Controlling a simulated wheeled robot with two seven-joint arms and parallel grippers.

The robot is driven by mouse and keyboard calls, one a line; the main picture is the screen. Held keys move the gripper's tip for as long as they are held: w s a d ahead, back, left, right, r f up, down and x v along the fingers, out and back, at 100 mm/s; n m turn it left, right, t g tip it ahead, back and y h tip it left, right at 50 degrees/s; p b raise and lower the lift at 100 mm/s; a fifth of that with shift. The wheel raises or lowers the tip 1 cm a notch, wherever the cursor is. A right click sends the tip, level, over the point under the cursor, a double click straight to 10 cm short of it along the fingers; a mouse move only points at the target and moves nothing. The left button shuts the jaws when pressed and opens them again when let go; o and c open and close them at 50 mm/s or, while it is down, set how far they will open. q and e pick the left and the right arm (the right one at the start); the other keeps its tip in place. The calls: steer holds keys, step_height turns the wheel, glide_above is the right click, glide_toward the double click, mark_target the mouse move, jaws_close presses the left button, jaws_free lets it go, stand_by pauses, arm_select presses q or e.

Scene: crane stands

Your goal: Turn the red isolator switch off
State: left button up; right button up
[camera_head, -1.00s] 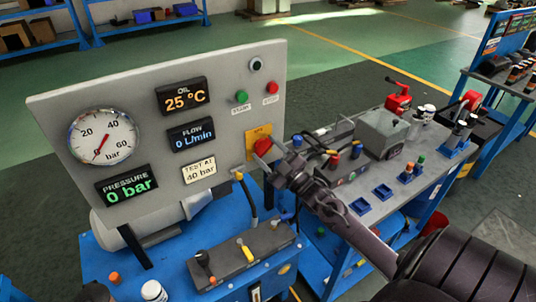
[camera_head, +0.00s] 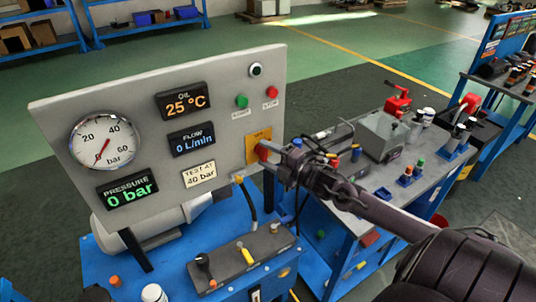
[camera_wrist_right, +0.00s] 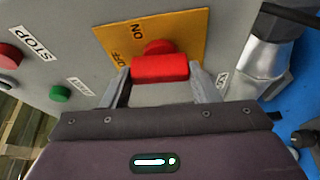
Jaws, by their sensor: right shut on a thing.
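The red isolator switch (camera_head: 262,151) sits on a yellow plate (camera_head: 258,136) at the right edge of the grey panel. In the right wrist view, the red handle (camera_wrist_right: 160,69) lies between my two fingertips, and the yellow plate (camera_wrist_right: 185,35) bears ON and OFF marks. My right gripper (camera_head: 271,154) is shut on the handle; its fingers also show in the right wrist view (camera_wrist_right: 160,84). The handle lies across the picture there; I cannot tell exactly which mark it points to. The pressure gauge (camera_head: 104,141) and pressure display (camera_head: 127,192) read about 0 bar. My left gripper is not in view.
A green button (camera_head: 241,101) and a red stop button (camera_head: 272,92) sit above the switch. A grey valve block (camera_head: 242,258) stands on the blue bench below. A second bench (camera_head: 420,175) with a grey box (camera_head: 383,134) and small parts lies right, beneath my arm.

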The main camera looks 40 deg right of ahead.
steer(key=shift+f+n, duration=0.1)
steer(key=shift+n, duration=0.4)
steer(key=o, duration=1)
steer(key=shift+s, duration=0.1)
steer(key=shift+s+d, duration=0.15)
steer(key=shift+s, duration=0.3)
steer(key=shift+v, duration=3.35)
